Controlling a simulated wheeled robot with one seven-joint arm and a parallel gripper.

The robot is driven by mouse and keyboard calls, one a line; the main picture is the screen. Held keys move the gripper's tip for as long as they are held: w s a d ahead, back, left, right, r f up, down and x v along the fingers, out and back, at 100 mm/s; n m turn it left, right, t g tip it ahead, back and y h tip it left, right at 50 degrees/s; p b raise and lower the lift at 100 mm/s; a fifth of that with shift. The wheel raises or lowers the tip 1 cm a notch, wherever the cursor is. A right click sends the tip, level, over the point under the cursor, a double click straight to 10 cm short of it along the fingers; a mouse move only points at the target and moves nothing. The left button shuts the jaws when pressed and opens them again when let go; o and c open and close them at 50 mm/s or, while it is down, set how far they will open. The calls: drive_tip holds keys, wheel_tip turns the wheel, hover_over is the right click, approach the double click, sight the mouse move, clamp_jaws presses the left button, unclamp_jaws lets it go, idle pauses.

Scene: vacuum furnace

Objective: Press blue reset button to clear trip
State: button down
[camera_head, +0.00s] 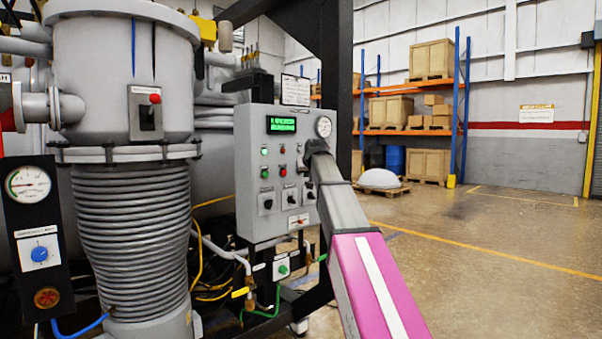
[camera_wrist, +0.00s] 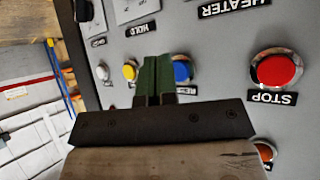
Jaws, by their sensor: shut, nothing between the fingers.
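The blue reset button (camera_wrist: 182,70) is on the grey control panel (camera_head: 245,145). In the wrist view it shows just right of my gripper's green fingertips (camera_wrist: 156,62), with its left edge close to or partly behind them. I cannot tell whether the fingers touch it. Its label below is partly covered by my gripper. My gripper is shut and empty, pointed at the panel face. In the head view my arm's dark end (camera_head: 316,148) is at the panel's right side, and the blue button is hidden there.
A red STOP button (camera_wrist: 277,69) sits right of the blue one, and a yellow button (camera_wrist: 130,72) just left of the fingers. Further left is a white button (camera_wrist: 102,72). A gauge (camera_head: 323,127) and green display (camera_head: 282,125) are on the panel. Open floor (camera_head: 500,240) lies right.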

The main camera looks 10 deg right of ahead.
idle(0.3)
drive_tip(key=s+d, duration=0.1)
drive_tip(key=s, duration=0.1)
drive_tip(key=s+d, duration=0.2)
idle(0.5)
idle(0.4)
drive_tip(key=s+f+g, duration=0.2)
drive_tip(key=s+f, duration=0.1)
drive_tip(key=f, duration=0.8)
drive_tip(key=s+f+g, duration=0.1)
drive_tip(key=s+f, duration=0.3)
drive_tip(key=f, duration=0.7)
drive_tip(key=s+f+g, duration=0.2)
drive_tip(key=s+f, duration=0.1)
drive_tip(key=f, duration=0.8)
drive_tip(key=s+f+m+g+h, duration=0.1)
drive_tip(key=s+f+g, duration=0.4)
drive_tip(key=s+f, duration=2)
drive_tip(key=shift+s+a+f+g, duration=0.15)
drive_tip(key=shift+a+f+g, duration=0.25)
drive_tip(key=shift+f, duration=0.15)
